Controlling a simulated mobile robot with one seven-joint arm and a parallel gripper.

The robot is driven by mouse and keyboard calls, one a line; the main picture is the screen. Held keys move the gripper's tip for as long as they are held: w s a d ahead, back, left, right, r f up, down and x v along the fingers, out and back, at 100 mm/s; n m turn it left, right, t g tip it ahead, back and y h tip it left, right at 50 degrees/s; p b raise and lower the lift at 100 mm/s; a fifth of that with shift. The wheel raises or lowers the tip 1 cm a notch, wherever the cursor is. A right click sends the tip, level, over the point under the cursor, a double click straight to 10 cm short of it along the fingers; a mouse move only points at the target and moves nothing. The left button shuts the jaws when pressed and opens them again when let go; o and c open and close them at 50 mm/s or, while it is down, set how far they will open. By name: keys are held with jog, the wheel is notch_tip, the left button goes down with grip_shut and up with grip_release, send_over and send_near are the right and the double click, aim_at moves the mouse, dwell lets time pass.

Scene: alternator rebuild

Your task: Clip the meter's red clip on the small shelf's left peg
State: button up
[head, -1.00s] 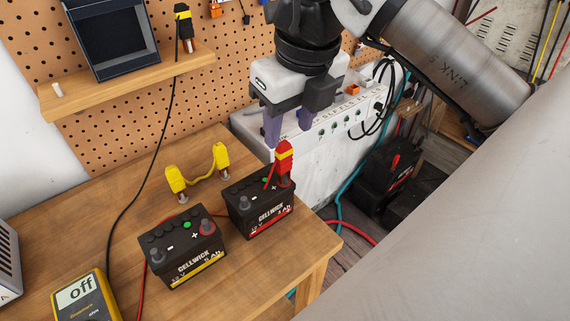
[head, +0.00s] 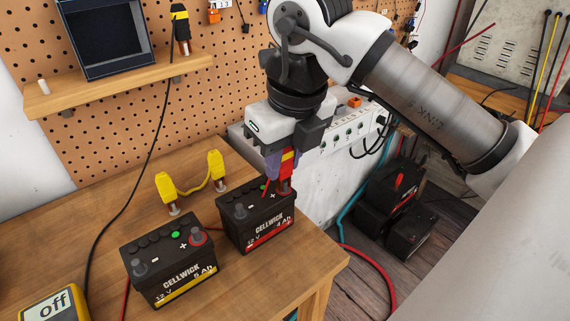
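The red clip (head: 287,171) with a yellow band stands upright on the plus post of the right-hand battery (head: 257,222). My gripper (head: 284,163) points down with its purple fingers around the clip's upper part. I cannot tell whether they press on it. The yellow meter (head: 55,307), reading "off", is cut by the bottom left corner. The small wooden shelf (head: 125,84) is on the pegboard at upper left. Its pale left peg (head: 43,87) is bare. A black clip (head: 181,32) with a yellow band stands at the shelf's right end.
A second battery (head: 172,262) stands in front and left of the first. A yellow jumper with two clips (head: 192,184) stands behind them. A dark open box (head: 108,40) sits on the shelf. The bench's left part is mostly clear.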

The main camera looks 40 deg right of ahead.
jog(key=shift+c, duration=1)
jog(key=shift+r, duration=0.1)
jog(key=shift+r+p, duration=1.2)
jog(key=shift+r, duration=0.7)
notch_tip(320, 180, up, 20)
jog(key=p, duration=1.5)
jog(key=w+a+f+n, duration=0.1)
jog(key=w+a+n, duration=0.3)
jog(key=w+a, duration=0.4)
jog(key=w+a+f+n+y, duration=0.1)
jog(key=w+a+n, duration=0.3)
jog(key=w+a, duration=0.4)
jog(key=w+a+f+n+g+y, duration=0.1)
jog(key=w+a+n, duration=0.3)
jog(key=w+a, duration=0.5)
jog(key=shift+w+a+f, duration=0.1)
jog(key=shift+w+f, duration=0.35)
jog(key=shift+f, duration=1)
jog(key=shift+f, duration=0.1)
